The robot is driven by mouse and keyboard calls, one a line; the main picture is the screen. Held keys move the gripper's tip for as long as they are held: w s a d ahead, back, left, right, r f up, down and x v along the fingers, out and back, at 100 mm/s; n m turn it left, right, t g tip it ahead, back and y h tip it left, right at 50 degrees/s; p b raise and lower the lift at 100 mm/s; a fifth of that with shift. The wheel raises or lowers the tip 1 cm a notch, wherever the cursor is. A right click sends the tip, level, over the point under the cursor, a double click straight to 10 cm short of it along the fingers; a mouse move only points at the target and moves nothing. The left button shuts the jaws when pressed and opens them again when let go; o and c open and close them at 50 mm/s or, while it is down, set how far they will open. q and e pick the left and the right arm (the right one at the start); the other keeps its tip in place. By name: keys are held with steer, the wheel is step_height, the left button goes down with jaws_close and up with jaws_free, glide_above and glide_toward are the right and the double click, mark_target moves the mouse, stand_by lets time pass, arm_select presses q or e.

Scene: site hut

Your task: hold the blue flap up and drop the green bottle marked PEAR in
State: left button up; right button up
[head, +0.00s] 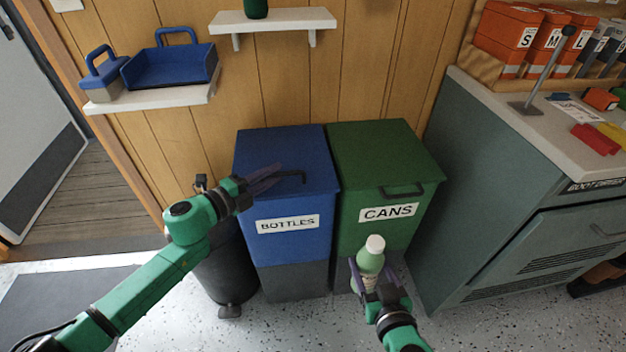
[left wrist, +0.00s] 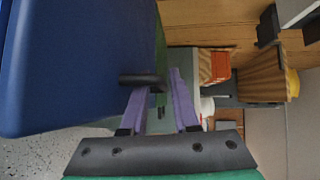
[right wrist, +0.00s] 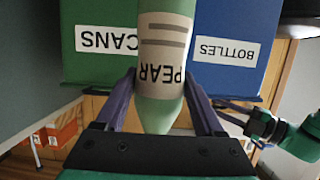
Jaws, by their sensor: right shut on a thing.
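The blue bin marked BOTTLES (head: 288,225) has a blue flap (head: 280,150) on top, lying shut, with a dark bar handle (head: 301,180) at its front. My left gripper (head: 272,178) is at that handle with its fingers apart. In the left wrist view the handle (left wrist: 143,80) shows at the fingertips (left wrist: 158,80), and I cannot tell whether they touch it. My right gripper (head: 366,276) is shut on the green bottle (head: 369,265), white-capped and upright, in front of the green bin. Its PEAR label (right wrist: 165,70) shows in the right wrist view.
The green bin marked CANS (head: 385,150) stands right beside the blue bin. A dark round bin (head: 225,270) stands left of it, partly behind my left arm. A grey cabinet (head: 480,170) bounds the right side. Shelves (head: 272,20) hang on the wall above.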

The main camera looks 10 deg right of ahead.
arm_select(q)
steer(key=shift+o, duration=0.3)
steer(key=shift+w, duration=0.1)
steer(key=v, duration=1)
steer(key=shift+p, duration=0.4)
steer(key=shift+f, duration=0.1)
